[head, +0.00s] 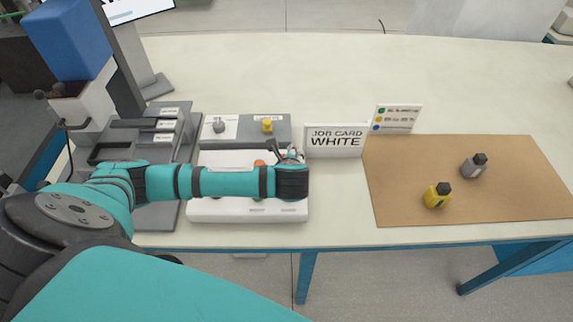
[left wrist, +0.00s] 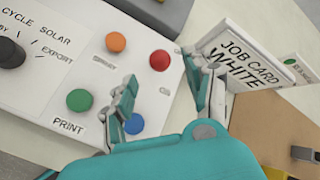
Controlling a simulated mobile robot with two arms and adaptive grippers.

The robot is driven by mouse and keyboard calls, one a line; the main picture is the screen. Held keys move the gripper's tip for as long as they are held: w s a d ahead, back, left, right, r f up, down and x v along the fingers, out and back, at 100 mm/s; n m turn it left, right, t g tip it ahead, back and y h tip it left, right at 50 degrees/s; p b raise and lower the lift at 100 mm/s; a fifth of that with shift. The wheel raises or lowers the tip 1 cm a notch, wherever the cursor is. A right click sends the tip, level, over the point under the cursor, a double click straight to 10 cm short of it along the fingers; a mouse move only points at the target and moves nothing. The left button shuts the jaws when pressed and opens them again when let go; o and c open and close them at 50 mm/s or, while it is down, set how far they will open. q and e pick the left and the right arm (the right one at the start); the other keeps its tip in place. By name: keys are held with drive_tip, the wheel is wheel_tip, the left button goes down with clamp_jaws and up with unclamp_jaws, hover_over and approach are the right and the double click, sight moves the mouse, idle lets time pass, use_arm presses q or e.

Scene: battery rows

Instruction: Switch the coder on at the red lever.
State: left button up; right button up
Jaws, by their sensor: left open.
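A white control panel (head: 205,211) lies under my left arm in the head view. In the left wrist view the panel (left wrist: 40,92) carries a black selector knob (left wrist: 9,53) and orange (left wrist: 116,42), red (left wrist: 159,60), green (left wrist: 79,100) and blue (left wrist: 134,124) round buttons. The red one looks like a round cap; I see no clear red lever. My left gripper (head: 291,153) is over the panel's right part; in the left wrist view its open fingers (left wrist: 160,72) straddle the line of sight to the red cap, empty. Contact cannot be told. My right gripper is out of view.
A job card sign reading WHITE (head: 335,141) stands close right of the gripper. A grey box (head: 243,130) with a yellow knob (head: 267,125) is behind the panel. A grey machine (head: 155,215) is left.

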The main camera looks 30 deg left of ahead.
use_arm(q)
drive_tip(key=v, duration=0.6)
idle(0.3)
